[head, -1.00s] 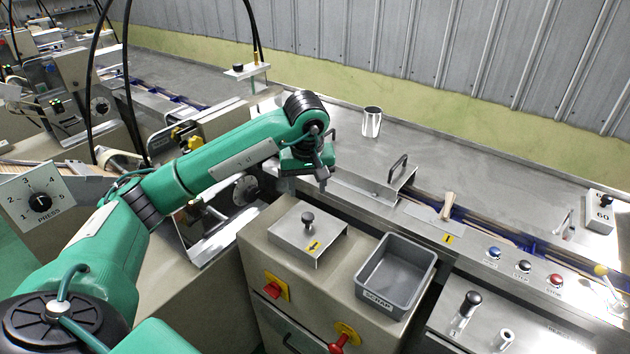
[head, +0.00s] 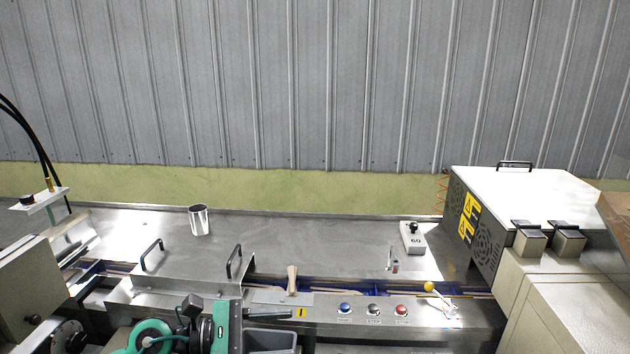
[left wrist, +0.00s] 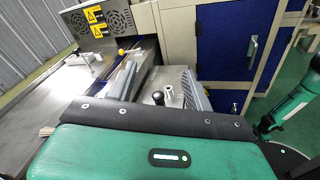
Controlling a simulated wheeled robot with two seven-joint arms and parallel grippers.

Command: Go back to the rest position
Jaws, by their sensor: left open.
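My left gripper (head: 268,314) is low in the head view, at the bottom edge left of the middle, with its green wrist beside it. Its fingers point to the right, in front of the machine's near edge, and hold nothing that I can see. In the left wrist view the gripper (left wrist: 159,70) shows open, with one grey finger on each side of a black knob beyond. My right gripper is not in view; a green arm part shows at the right of the left wrist view.
A steel cup (head: 199,220) stands on the machine top. Wooden sticks (head: 292,279) lie in the channel. Blue, black and red buttons (head: 373,309) line the front edge. A vented housing (head: 470,225) stands at right.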

